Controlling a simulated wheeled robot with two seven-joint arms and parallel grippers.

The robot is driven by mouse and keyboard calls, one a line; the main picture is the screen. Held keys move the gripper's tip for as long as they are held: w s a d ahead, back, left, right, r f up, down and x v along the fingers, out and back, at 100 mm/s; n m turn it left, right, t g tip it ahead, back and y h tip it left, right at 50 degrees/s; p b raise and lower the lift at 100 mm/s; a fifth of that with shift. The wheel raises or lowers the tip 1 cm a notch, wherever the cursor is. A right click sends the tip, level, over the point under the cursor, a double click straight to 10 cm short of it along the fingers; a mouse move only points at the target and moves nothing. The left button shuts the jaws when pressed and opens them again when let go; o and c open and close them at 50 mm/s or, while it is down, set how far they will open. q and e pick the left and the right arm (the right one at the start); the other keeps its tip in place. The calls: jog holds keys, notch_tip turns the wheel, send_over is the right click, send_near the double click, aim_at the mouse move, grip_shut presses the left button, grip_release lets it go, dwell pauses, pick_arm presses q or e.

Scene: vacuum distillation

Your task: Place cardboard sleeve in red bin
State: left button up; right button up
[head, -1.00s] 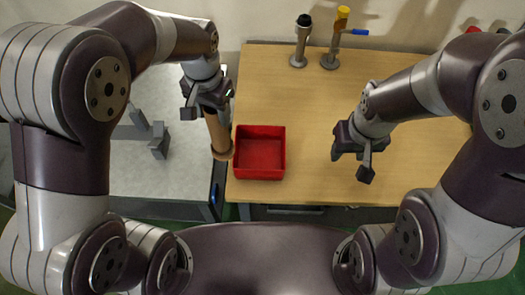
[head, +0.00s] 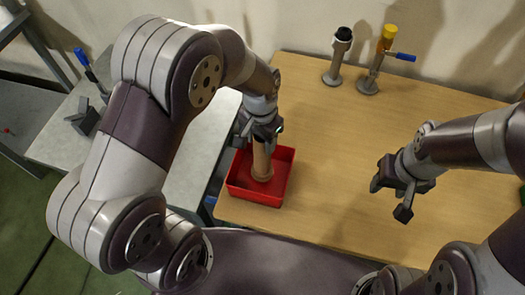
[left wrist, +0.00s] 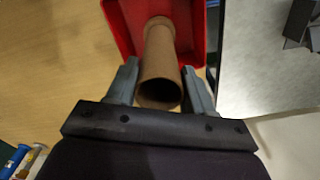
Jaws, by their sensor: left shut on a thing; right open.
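The cardboard sleeve (head: 262,162) is a brown tube held roughly upright in my left gripper (head: 262,134). In the left wrist view, the sleeve (left wrist: 160,68) sits between the two grey fingers of the left gripper (left wrist: 160,88), its open near end facing the camera. The red bin (head: 240,190) stands on the wooden table near its front left edge. The sleeve's lower end is inside the bin's outline; I cannot tell whether it touches the floor. The bin also shows in the left wrist view (left wrist: 122,28). My right gripper (head: 402,188) is open and empty over the table.
The wooden table (head: 330,160) is clear between the bin and my right gripper. A dark-topped grey fitting (head: 338,56) and a yellow-topped one with a blue handle (head: 378,62) stand at the back. A pale worktop (head: 190,160) lies to the left.

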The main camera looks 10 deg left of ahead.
pick_arm(q)
jog(key=shift+s+a+f, duration=0.1)
jog(key=shift+a+f, duration=0.05)
jog(key=shift+f, duration=1.75)
jog(key=o, duration=1.4)
notch_tip(320, 180, up, 12)
jog(key=s+a+f+n, duration=0.1)
jog(key=s+a, duration=0.1)
jog(key=s+a+f+n, duration=0.1)
jog(key=s+a+n, duration=0.1)
jog(key=s, duration=0.1)
jog(key=s+a+f+n+t+b, duration=0.1)
jog(key=s+a, duration=0.2)
jog(key=shift+s+n, duration=0.25)
jog(key=shift+n, duration=0.05)
jog(key=shift+w, duration=0.1)
